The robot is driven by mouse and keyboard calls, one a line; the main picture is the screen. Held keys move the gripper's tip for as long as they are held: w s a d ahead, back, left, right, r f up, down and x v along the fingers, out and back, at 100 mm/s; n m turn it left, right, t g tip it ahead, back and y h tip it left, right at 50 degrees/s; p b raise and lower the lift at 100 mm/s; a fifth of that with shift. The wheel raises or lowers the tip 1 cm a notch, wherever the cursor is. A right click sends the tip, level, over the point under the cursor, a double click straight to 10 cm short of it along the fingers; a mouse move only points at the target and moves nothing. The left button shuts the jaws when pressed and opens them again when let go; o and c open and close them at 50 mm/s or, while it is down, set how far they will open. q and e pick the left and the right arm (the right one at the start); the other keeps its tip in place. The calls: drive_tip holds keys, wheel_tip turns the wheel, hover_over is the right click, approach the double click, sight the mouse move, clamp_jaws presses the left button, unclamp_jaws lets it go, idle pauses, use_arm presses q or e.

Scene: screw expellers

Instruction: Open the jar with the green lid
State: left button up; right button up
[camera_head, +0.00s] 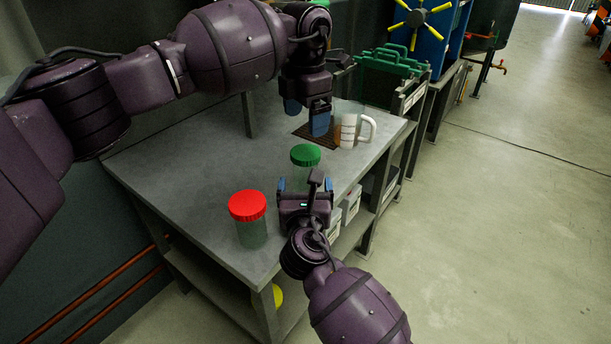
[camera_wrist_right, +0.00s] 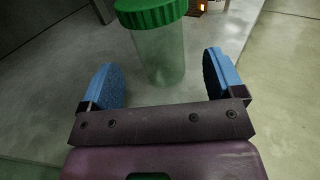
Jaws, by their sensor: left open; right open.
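The jar with the green lid (camera_head: 305,155) stands upright on the grey table, lid on. In the right wrist view its clear body (camera_wrist_right: 160,55) is ahead of and between the open fingers, apart from them. My right gripper (camera_head: 306,184) is open and empty on the near side of this jar; it also shows in the right wrist view (camera_wrist_right: 165,85). My left gripper (camera_head: 306,113) is open and empty above the far part of the table, beyond the green-lidded jar. The lower part of that jar is partly hidden by my right gripper in the head view.
A jar with a red lid (camera_head: 248,207) stands to the left, near the table's front. A white mug (camera_head: 350,132) stands at the back right, beside a dark grate (camera_head: 302,131). The left part of the grey table (camera_head: 190,165) is clear.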

sight(305, 179)
drive_tip(key=shift+w, duration=2.8)
drive_tip(key=shift+c, duration=0.4)
drive_tip(key=c, duration=1.2)
drive_tip(key=o, duration=1.3)
